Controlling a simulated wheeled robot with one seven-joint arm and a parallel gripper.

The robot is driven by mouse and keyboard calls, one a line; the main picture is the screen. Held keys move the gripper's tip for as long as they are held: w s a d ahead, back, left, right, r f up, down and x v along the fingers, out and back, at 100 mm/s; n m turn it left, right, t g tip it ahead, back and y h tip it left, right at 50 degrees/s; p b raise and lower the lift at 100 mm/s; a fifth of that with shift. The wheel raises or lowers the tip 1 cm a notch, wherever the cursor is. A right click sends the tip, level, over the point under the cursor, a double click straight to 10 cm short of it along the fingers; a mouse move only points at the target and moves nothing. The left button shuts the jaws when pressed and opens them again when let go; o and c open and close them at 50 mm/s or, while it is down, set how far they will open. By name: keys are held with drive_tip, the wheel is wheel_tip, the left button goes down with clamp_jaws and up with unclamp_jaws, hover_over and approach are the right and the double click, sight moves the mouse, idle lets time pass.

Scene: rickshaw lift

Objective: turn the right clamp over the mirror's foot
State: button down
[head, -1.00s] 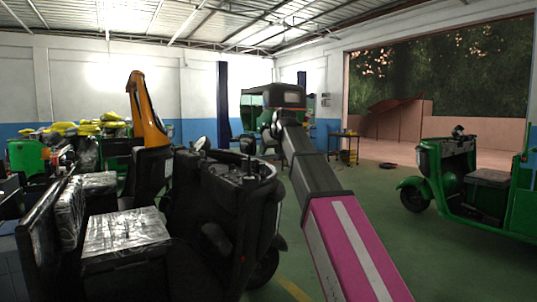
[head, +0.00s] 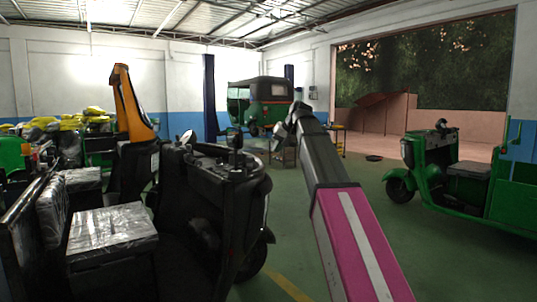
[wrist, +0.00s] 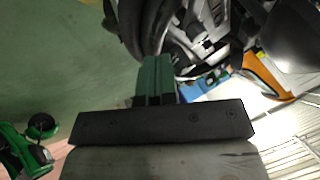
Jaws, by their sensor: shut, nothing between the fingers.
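The black rickshaw (head: 215,210) stands at left centre in the head view. A dark mirror (head: 236,139) rises on a stalk at its front, and a second mirror (head: 189,138) stands left of it. The mirror's foot and the right clamp are too small and dark to tell apart. My gripper (wrist: 156,62) shows in the wrist view with its fingers together and empty. Beyond them are dark curved and metal parts that I cannot name surely.
A green three-wheeler (head: 464,182) stands at the right, and a green rickshaw (head: 262,102) at the back. An orange upright piece (head: 132,105) rises behind the black rickshaw. Plastic-wrapped seats (head: 112,232) are at the left.

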sight(249, 165)
drive_tip(key=w+a+f, duration=0.3)
drive_tip(key=a+f, duration=0.4)
drive_tip(key=a, duration=0.1)
drive_tip(key=shift+w, duration=0.25)
drive_tip(key=shift+s+a+m+t+h, duration=0.2)
drive_tip(key=shift+a+m+t+h, duration=0.15)
drive_tip(key=shift+m, duration=0.25)
drive_tip(key=shift+s+a+m+t+h, duration=0.25)
drive_tip(key=shift+a+m, duration=0.2)
drive_tip(key=shift+a, duration=0.15)
drive_tip(key=shift+s+a+m+t+h, duration=0.1)
drive_tip(key=shift+a+m+h, duration=0.1)
drive_tip(key=shift+a+m, duration=0.35)
drive_tip(key=shift+a, duration=0.1)
drive_tip(key=shift+w, duration=0.1)
idle(0.4)
